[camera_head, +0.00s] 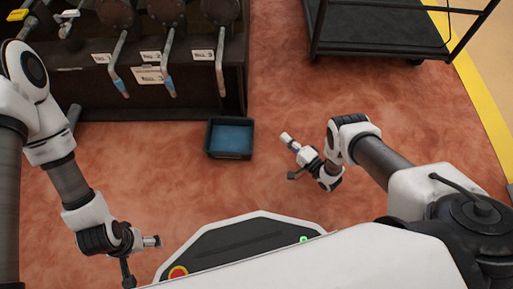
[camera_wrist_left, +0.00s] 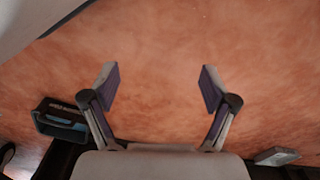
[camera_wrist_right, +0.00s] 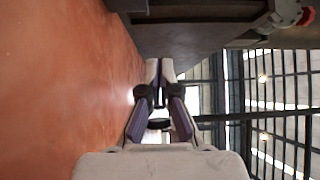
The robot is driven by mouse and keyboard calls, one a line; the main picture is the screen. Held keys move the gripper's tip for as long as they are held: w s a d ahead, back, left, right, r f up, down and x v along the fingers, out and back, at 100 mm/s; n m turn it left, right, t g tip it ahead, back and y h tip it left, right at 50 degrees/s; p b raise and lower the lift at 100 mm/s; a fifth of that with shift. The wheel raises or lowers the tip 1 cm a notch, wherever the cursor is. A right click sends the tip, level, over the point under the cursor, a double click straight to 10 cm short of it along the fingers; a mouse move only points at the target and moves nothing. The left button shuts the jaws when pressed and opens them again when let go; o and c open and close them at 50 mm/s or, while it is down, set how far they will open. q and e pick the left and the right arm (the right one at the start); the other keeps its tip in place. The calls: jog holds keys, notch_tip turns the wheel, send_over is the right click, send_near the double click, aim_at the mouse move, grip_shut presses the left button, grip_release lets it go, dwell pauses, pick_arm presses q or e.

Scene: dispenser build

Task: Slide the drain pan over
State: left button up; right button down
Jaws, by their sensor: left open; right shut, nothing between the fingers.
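The drain pan (camera_head: 230,156) is a dark, square, open tray with a blue inside. It sits on the floor at the front right corner of the dispenser cabinet. It also shows at the left edge of the left wrist view (camera_wrist_left: 58,133). My right gripper (camera_head: 287,138) is shut and empty, to the right of the pan and apart from it. In the right wrist view its fingers (camera_wrist_right: 160,70) are together, with no pan visible. My left gripper (camera_head: 152,241) is low at the left, well short of the pan. Its fingers (camera_wrist_left: 160,75) are wide apart over bare floor.
The dark dispenser cabinet (camera_head: 235,75) stands behind, with several levers and numbered labels. A black cart (camera_head: 375,38) stands at the back right, near a yellow floor line (camera_head: 480,95). The reddish floor (camera_head: 300,95) between cabinet and cart is clear.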

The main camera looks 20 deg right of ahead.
jog(key=f, duration=0.1)
jog(key=s+f, duration=0.1)
jog(key=f, duration=0.1)
jog(key=shift+s+f+h, duration=0.2)
jog(key=shift+s+h, duration=0.1)
jog(key=b+x, duration=0.4)
jog(key=x, duration=0.5)
jog(key=shift+a+f+b, duration=0.1)
jog(key=shift+b, duration=0.2)
jog(key=a, duration=0.2)
jog(key=a+b, duration=0.1)
jog(key=a, duration=0.1)
jog(key=shift+r, duration=0.25)
pick_arm(q)
notch_tip(320, 180, down, 7)
jog(key=w, duration=0.1)
pick_arm(e)
jog(key=shift+s, duration=0.1)
jog(key=shift+a, duration=0.1)
